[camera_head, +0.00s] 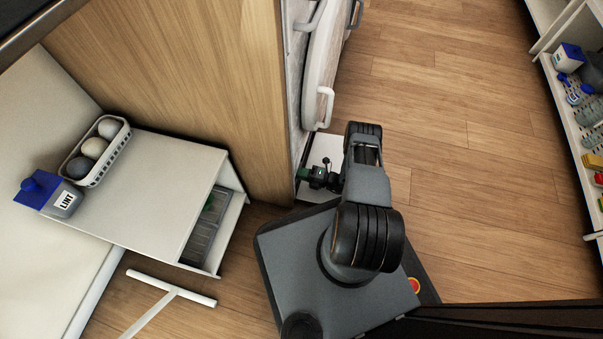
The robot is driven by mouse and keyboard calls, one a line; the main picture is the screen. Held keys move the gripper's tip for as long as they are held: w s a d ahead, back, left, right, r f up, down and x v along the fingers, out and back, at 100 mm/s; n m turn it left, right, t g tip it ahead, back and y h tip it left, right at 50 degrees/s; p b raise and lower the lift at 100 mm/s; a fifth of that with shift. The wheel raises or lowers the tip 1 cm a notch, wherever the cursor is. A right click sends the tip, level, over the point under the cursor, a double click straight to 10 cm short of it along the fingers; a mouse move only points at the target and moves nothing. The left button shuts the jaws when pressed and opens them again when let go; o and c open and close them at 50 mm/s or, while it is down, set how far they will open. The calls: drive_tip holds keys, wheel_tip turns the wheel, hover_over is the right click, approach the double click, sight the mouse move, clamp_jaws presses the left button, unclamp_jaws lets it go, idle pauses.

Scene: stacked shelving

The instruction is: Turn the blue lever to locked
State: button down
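I cannot make out a blue lever in this view. My gripper (318,177) is at the end of my dark arm, low beside the edge of the tall wood panel. It is small and dark, with a bit of green at its left side. I cannot tell whether its fingers are open or shut, or whether it touches anything. The wood panel and my arm may hide parts of that area.
The wood panel (200,80) stands left of my gripper. A white cabinet (150,195) holds a basket of balls (94,152) and a blue-topped LINT container (66,200); its open front faces right. Wood floor (460,150) is clear on the right, before stocked shelves (560,105).

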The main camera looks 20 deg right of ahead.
idle(0.5)
drive_tip(key=c, duration=1.4)
unclamp_jaws()
drive_tip(key=shift+c, duration=0.2)
drive_tip(key=shift+s+d, duration=0.1)
